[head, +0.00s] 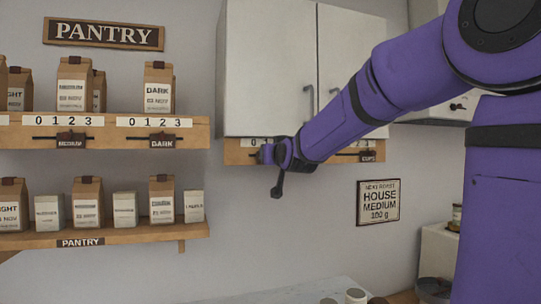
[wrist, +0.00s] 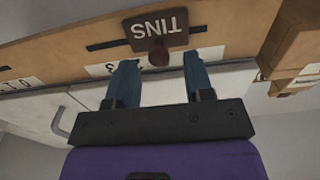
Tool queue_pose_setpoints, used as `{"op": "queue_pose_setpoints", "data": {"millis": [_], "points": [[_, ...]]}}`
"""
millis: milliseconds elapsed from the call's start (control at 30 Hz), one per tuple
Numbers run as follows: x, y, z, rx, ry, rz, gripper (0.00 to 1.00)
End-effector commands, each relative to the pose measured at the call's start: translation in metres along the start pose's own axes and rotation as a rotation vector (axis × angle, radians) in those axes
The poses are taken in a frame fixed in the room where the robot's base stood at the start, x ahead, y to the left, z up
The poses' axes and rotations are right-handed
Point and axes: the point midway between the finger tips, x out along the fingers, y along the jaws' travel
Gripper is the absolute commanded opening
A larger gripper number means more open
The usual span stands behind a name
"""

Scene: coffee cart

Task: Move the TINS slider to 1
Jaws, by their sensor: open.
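The TINS slider (wrist: 158,30) shows upside down in the wrist view, a dark plate with a round brown knob (wrist: 158,55) on a wooden rail. My gripper (wrist: 160,60) is open, its two blue fingers on either side of the knob, with gaps visible on both sides. A white number strip (wrist: 96,70) runs behind the fingers. Most of its digits are hidden, so I cannot tell the slider's exact number. In the head view my wrist and gripper cover the TINS slider; one end of its strip (head: 253,143) shows a 0.
The CUPS slider (head: 367,156) is on the same rail to the right, under white cabinets (head: 275,75) with handles. Shelves with coffee bags (head: 158,90) and more sliders stand to the left. A HOUSE MEDIUM sign (head: 378,202) hangs below. The wall between is clear.

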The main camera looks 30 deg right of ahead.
Motion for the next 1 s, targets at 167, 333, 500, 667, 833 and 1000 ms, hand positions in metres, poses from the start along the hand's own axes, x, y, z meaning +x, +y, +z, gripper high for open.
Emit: {"op": "queue_pose_setpoints", "data": {"millis": [167, 333, 500, 667, 833, 1000], "points": [[-0.033, 0.001, -0.001, 0.002, 0.002, 0.001, 0.48], [-0.06, 0.0, 0.0, 0.001, 0.001, 0.0, 0.48], [-0.077, 0.0, 0.0, 0.002, 0.001, 0.001, 0.48], [-0.083, 0.0, 0.0, 0.001, 0.0, 0.0, 0.48], [-0.084, 0.0, 0.0, 0.0, 0.0, 0.0, 0.48], [-0.084, 0.0, 0.0, 0.0, 0.0, 0.0, 0.48]]}}
